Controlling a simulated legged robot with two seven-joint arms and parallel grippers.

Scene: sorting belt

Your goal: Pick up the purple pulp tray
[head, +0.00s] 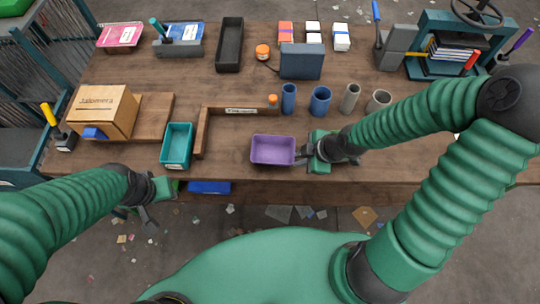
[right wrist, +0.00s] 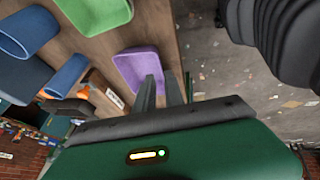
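The purple pulp tray (head: 273,150) sits upright on the wooden table near its front edge. It also shows in the right wrist view (right wrist: 136,66), beyond my fingers. My right gripper (head: 304,152) is at the tray's right end, low over the table. Its two fingers (right wrist: 161,90) stand apart and point at the tray's near end. One finger overlaps the tray in the right wrist view; I cannot tell whether it touches. My left gripper (head: 138,213) hangs in front of the table, open and empty, left of the tray.
A teal tray (head: 177,144) and a brown wooden bar (head: 201,133) stand left of the purple tray. Blue cups (head: 320,100) and grey cups (head: 350,98) stand behind it. A cardboard box (head: 103,111) is at the left. The table is bare just left of the purple tray.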

